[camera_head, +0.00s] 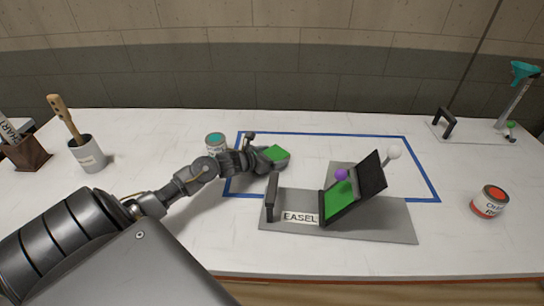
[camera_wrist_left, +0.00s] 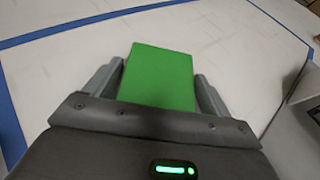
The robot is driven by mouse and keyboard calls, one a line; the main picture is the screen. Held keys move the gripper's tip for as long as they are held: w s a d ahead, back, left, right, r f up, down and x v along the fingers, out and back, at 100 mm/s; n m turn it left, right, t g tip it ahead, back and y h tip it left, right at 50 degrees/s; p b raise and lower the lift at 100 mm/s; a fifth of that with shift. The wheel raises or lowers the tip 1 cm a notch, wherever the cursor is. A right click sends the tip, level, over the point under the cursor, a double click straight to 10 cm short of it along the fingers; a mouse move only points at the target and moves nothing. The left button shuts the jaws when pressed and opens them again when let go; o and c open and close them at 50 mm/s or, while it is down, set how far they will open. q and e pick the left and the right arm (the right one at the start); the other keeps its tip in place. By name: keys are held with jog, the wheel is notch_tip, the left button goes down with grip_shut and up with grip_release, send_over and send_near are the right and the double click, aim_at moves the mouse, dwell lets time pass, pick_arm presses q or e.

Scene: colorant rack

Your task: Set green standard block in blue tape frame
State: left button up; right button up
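The green standard block (camera_head: 278,153) is at the end of my left arm, over the left part of the blue tape frame (camera_head: 320,134). In the left wrist view the block (camera_wrist_left: 160,76) sits between the two fingers of my left gripper (camera_wrist_left: 155,88), which lie close along both its sides; the gripper looks shut on it. I cannot tell whether the block touches the table. The tape also shows in the left wrist view (camera_wrist_left: 75,28). My left gripper (camera_head: 270,158) partly hides the block in the head view. My right gripper is not in view.
A grey easel base (camera_head: 380,226) with a hinged dark panel, green face (camera_head: 341,202) and purple ball (camera_head: 341,174) overlaps the frame's front. A teal-topped can (camera_head: 215,141) stands behind my left arm. An orange can (camera_head: 489,202) stands right. The frame's back middle is clear.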

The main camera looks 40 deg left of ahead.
pick_arm(q)
jog(key=shift+o, duration=0.8)
jog(key=shift+r, duration=0.1)
jog(key=shift+r, duration=0.15)
jog(key=shift+s, duration=0.35)
jog(key=b+v, duration=0.1)
jog(key=v, duration=0.8)
jog(key=shift+s, duration=0.2)
jog(key=shift+v, duration=1.05)
jog(key=shift+w, duration=0.1)
